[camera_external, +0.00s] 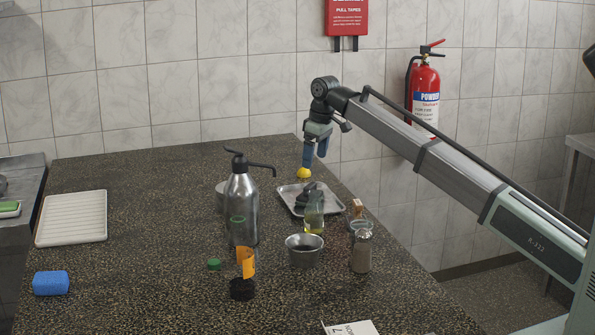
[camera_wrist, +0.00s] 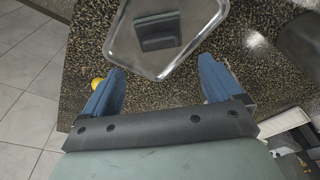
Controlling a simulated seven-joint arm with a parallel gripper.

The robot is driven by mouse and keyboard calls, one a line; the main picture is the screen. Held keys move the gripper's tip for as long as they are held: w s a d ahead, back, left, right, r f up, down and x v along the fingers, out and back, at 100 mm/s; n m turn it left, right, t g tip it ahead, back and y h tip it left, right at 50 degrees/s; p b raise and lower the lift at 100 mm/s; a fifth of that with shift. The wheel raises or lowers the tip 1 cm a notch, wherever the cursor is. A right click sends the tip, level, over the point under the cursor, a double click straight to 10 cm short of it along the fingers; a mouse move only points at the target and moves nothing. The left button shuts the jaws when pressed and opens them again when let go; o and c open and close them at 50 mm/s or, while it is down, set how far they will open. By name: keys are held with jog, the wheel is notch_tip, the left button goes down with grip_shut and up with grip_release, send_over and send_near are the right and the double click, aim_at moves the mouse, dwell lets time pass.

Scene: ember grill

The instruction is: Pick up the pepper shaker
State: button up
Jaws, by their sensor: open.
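A glass shaker with a metal top and dark greyish contents (camera_external: 361,252), which looks like the pepper shaker, stands upright toward the right edge of the counter in the external view. Another small container with a brown top (camera_external: 357,210) stands just behind it and is partly hidden. My gripper (camera_external: 315,158) is at the far end of the counter, above and beyond the metal tray, well away from the shaker. In the wrist view my gripper (camera_wrist: 162,66) is open, with nothing between its blue fingers. I cannot make out the shaker in the wrist view.
A metal tray (camera_external: 330,202) holds a dark object; it also shows in the wrist view (camera_wrist: 120,52). A lemon (camera_external: 303,173) lies near it. An oil bottle (camera_external: 314,215), a metal cup (camera_external: 304,257) and a tall pump bottle (camera_external: 241,200) stand left of the shaker. The front right counter is mostly clear.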

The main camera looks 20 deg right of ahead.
jog(key=shift+c, duration=0.9)
jog(key=s+a+r+n, duration=0.1)
jog(key=s+a+r, duration=0.25)
jog(key=s, duration=0.35)
jog(key=s+a+r+n+y, duration=0.1)
jog(key=s+a+r, duration=0.1)
jog(key=s+a, duration=0.3)
jog(key=s+a+r+n, duration=0.1)
jog(key=s+a+r, duration=0.1)
jog(key=s, duration=0.6)
jog(key=m+t+y, duration=0.1)
jog(key=m+t, duration=0.1)
send_over(359, 243)
jog(key=s+d, duration=0.1)
jog(key=d, duration=0.4)
notch_tip(359, 243, down, 4)
jog(key=shift+s+a+x, duration=0.1)
jog(key=shift+s+x, duration=0.05)
jog(key=shift+x, duration=3.15)
jog(key=shift+s+a+x, duration=0.1)
jog(key=shift+s+x, duration=0.05)
jog(key=shift+x, duration=3.15)
